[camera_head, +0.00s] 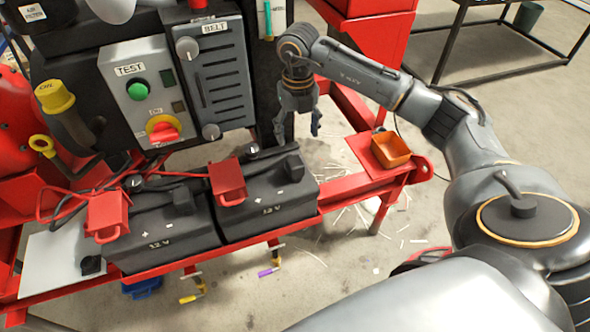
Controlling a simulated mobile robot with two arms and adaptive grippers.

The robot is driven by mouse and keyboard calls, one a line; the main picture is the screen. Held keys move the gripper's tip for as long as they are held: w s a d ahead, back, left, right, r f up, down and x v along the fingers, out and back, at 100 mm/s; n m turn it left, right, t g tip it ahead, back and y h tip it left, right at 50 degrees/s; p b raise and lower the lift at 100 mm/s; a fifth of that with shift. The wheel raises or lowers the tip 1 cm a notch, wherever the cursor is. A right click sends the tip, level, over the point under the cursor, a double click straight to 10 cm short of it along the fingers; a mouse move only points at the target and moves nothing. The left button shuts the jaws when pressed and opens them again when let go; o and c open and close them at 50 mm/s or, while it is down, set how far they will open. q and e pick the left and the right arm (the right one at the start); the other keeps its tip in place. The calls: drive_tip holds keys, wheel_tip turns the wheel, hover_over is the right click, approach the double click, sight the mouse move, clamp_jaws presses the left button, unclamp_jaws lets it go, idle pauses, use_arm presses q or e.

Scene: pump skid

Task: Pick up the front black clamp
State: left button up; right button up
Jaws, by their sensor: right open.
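Two black 12 V batteries stand side by side on a red frame: a left battery (165,240) and a right battery (270,213). A dark clamp-like piece (183,200) sits on top of the left one, and another (288,165) on the right one; I cannot tell which is the front black clamp. A red clamp (107,214) is on the left battery and another red clamp (228,182) on the right. My right gripper (298,128) points down, open and empty, above and behind the right battery's right end. My left gripper is not in view.
A grey control box (145,90) and a ribbed belt cover (220,85) rise behind the batteries. An orange tray (391,149) sits on the red frame at right. Red cables cross behind the batteries.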

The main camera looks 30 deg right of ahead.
sight(295, 161)
wheel_tip(295, 161, down, 6)
drive_tip(key=shift+f+p, duration=0.1)
drive_tip(key=shift+p, duration=0.25)
drive_tip(key=f, duration=0.1)
drive_tip(key=f+p, duration=0.1)
drive_tip(key=f, duration=0.2)
drive_tip(key=shift+w+a+f+p, duration=0.15)
drive_tip(key=shift+a+p, duration=0.1)
drive_tip(key=shift+p, duration=0.05)
drive_tip(key=shift+f, duration=0.5)
clamp_jaws()
drive_tip(key=shift+r, duration=0.2)
drive_tip(key=shift+w+r+b, duration=0.1)
drive_tip(key=shift+r+b, duration=0.3)
drive_tip(key=shift+r, duration=0.15)
drive_tip(key=s+a+r+b, duration=0.3)
drive_tip(key=s+a+r, duration=0.1)
drive_tip(key=s+r, duration=0.7)
drive_tip(key=shift+s+r+b, duration=0.3)
drive_tip(key=shift+s+r, duration=0.05)
drive_tip(key=shift+s, duration=0.9)
drive_tip(key=shift+a, duration=0.15)
